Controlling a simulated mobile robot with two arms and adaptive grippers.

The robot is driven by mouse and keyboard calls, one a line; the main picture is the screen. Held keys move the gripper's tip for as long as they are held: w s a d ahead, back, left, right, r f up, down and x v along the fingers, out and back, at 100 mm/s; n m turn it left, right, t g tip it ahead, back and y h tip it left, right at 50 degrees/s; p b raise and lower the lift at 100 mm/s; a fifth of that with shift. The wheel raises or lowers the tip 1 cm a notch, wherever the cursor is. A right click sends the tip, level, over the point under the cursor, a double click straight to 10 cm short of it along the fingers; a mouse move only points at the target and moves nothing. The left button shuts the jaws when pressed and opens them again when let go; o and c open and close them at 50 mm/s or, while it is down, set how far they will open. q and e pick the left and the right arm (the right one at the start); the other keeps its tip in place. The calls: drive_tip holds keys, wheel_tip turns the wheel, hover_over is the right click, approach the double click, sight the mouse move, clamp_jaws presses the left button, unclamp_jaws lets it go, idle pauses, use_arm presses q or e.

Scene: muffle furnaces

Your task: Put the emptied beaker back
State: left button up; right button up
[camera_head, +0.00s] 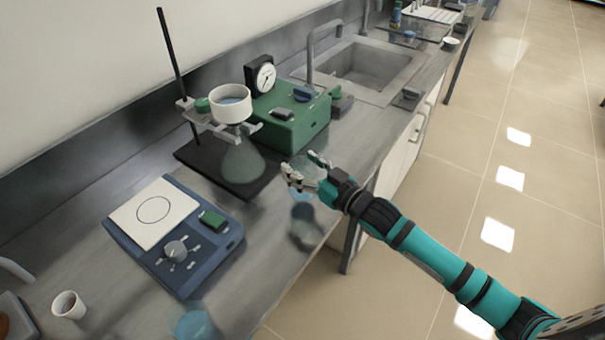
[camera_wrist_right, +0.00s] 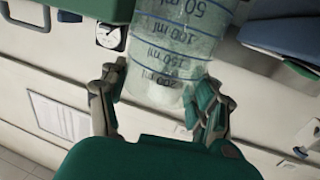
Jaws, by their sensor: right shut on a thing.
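My right gripper (camera_head: 310,172) is shut on a clear glass beaker, held over the front of the bench. In the wrist view, the beaker (camera_wrist_right: 175,50) sits between the two fingers (camera_wrist_right: 160,88), with its volume marks upside down. I see no liquid in it, though the clear glass makes this hard to judge. In the head view the beaker is small and partly hidden by the fingers. A white Buchner funnel (camera_head: 231,106) with bluish contents sits on a conical flask (camera_head: 243,160) on a dark stand base, left of the gripper. My left gripper is not in view.
A green pump (camera_head: 292,120) with a gauge stands behind the gripper. A blue stirrer-like device (camera_head: 175,240) is at left. A white cup (camera_head: 68,305) and a blue round item (camera_head: 194,323) are at the near edge. A sink (camera_head: 365,68) lies farther back.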

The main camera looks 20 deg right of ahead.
drive_tip(key=shift+w+f, duration=0.1)
drive_tip(key=shift+w, duration=0.15)
drive_tip(key=shift+f, duration=1.65)
drive_tip(key=o, duration=1.7)
drive_tip(key=shift+s+f, duration=0.1)
drive_tip(key=shift+f, duration=0.05)
drive_tip(key=shift+r+p, duration=0.2)
drive_tip(key=shift+p, duration=0.15)
drive_tip(key=b+v, duration=0.1)
drive_tip(key=v, duration=0.9)
drive_tip(key=shift+s+d+f, duration=0.15)
drive_tip(key=shift+f, duration=0.05)
drive_tip(key=shift+v, duration=0.8)
